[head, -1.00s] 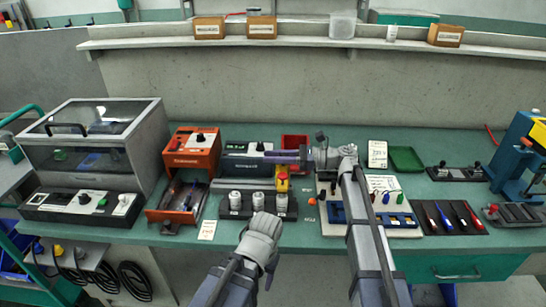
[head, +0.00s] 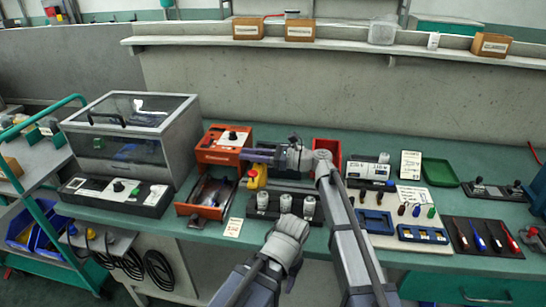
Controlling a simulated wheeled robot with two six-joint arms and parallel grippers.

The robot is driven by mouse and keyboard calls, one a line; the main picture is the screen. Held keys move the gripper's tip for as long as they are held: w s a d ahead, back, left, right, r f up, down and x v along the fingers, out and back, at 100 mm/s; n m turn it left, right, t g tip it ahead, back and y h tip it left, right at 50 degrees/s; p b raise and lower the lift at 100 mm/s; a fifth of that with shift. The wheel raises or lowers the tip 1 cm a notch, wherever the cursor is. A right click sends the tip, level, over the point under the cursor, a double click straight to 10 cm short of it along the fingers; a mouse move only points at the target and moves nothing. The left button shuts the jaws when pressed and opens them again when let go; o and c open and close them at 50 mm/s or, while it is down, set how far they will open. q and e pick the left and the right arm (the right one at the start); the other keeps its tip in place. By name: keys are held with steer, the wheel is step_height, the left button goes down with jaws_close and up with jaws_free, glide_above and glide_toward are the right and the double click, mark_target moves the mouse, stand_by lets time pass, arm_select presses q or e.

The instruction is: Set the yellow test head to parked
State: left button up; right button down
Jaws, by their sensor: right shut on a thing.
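The yellow test head (head: 256,178) is a small yellow block with a red part, low on the bench just right of the orange unit. My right gripper (head: 259,155) reaches in from the right, pointing left, and is shut on the test head's upper part. The fingers hide the grip itself and most of what is behind. My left gripper (head: 288,232) is low in the middle, in front of a black block with white-capped cylinders (head: 285,204). Its fingers are hidden, so its opening does not show.
The orange unit (head: 222,145) with its open tray (head: 207,194) stands close left of the test head. A clear-lidded cabinet (head: 135,130) is farther left. A red bin (head: 327,149) is behind my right wrist. Tool trays (head: 481,236) and a green tray (head: 439,172) are to the right.

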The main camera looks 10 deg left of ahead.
steer(key=shift+a, duration=2.3)
steer(key=c, duration=0.8)
jaws_free()
steer(key=shift+a, duration=0.2)
steer(key=shift+o, duration=0.5)
steer(key=shift+d, duration=0.1)
steer(key=shift+d, duration=3.9)
